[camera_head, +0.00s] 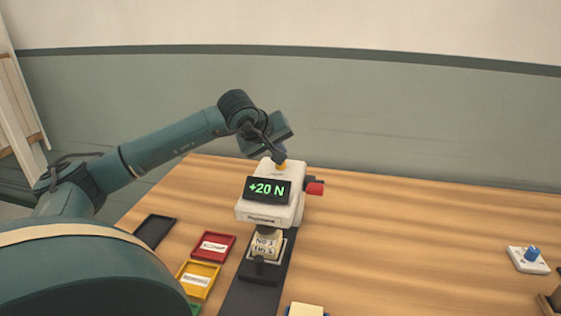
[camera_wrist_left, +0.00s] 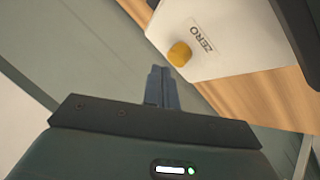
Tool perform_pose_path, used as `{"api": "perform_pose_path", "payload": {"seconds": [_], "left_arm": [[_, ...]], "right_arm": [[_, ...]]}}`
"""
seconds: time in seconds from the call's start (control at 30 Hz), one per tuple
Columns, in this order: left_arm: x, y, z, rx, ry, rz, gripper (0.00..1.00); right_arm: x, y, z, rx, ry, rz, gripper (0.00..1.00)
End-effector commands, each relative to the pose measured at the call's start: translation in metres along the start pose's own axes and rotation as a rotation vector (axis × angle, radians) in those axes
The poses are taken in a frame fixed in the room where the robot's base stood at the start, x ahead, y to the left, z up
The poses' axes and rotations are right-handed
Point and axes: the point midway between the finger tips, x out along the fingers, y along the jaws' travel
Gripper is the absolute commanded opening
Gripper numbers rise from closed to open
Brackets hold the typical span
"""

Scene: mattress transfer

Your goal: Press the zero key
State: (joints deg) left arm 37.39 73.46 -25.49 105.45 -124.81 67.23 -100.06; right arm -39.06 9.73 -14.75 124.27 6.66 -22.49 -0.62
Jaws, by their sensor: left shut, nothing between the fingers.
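In the head view the white tester (camera_head: 262,213) stands on the wooden table with a display (camera_head: 267,190) reading "+20 N". The yellow key (camera_head: 281,166) shows at its back top edge. My left gripper (camera_head: 280,158) is shut and empty, tip down, at or just above the key. In the left wrist view the shut fingers (camera_wrist_left: 161,80) end close to the key; I cannot tell whether they touch it. My right gripper is not in view.
A red knob (camera_head: 315,188) sticks out at the tester's right. A small block (camera_head: 264,246) sits below its head. Black (camera_head: 154,230), red (camera_head: 213,247) and yellow (camera_head: 198,279) trays lie left. A white block with a blue knob (camera_head: 532,254) is far right. The table between is clear.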

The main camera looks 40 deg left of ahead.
Motion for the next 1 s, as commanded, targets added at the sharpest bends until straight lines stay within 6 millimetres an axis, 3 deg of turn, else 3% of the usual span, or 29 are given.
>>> {"api": "perform_pose_path", "payload": {"seconds": [1.0], "left_arm": [[0.0059,-0.0043,0.0042,0.0,0.0,0.0,0.0]], "right_arm": [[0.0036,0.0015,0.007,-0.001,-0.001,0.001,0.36]]}}
